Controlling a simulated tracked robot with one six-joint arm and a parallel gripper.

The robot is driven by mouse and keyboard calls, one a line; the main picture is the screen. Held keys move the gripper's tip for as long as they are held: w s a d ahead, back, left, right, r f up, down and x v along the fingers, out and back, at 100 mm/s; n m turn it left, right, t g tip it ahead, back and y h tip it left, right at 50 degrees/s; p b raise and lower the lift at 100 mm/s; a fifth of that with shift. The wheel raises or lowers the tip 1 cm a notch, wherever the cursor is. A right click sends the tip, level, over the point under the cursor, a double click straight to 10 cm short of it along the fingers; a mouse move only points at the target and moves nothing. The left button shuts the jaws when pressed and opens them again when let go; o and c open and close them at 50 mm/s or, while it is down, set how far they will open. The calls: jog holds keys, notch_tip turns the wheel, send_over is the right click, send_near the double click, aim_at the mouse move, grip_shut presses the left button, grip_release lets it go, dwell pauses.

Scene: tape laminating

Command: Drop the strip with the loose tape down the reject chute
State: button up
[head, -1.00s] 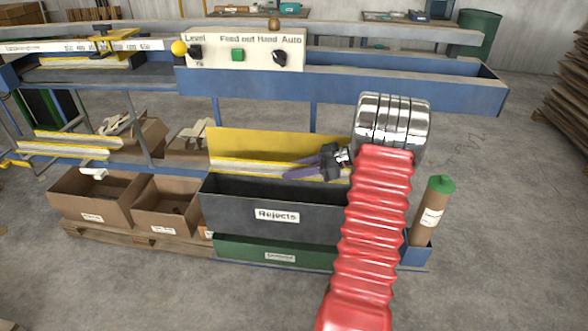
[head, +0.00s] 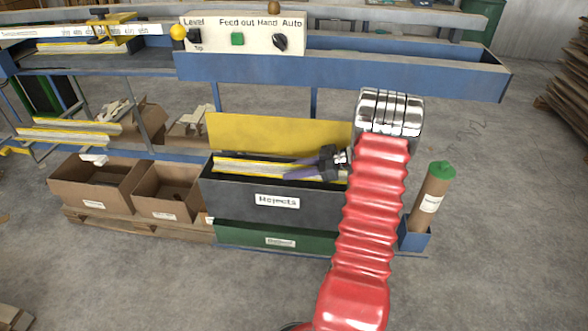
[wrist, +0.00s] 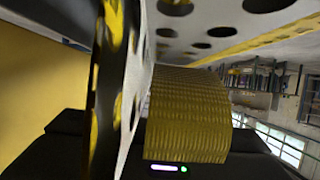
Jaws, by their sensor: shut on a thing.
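My gripper (head: 315,163) is shut on a strip (head: 255,168) with white and yellow edges. In the head view the strip lies roughly level across the mouth of the dark grey Rejects bin (head: 230,198), in front of its yellow back panel (head: 270,131). It sits at about the height of the rim; how far it reaches inside cannot be told. In the wrist view the strip is a white perforated band (wrist: 225,22) with yellow along an edge. The loose tape cannot be clearly made out. My arm hides the bin's right end.
Two cardboard boxes (head: 95,190) stand left of the bin on a pallet. A green container (head: 270,240) sits below it. A capped tube (head: 432,195) stands at right. The blue bench (head: 340,78) with a control panel runs above. Other strips (head: 70,135) lie on a rack at left.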

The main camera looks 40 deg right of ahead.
jog(key=o, duration=1.2)
jog(key=shift+c, duration=0.2)
jog(key=v, duration=1.3)
jog(key=shift+s+d, duration=0.25)
jog(key=shift+d, duration=0.05)
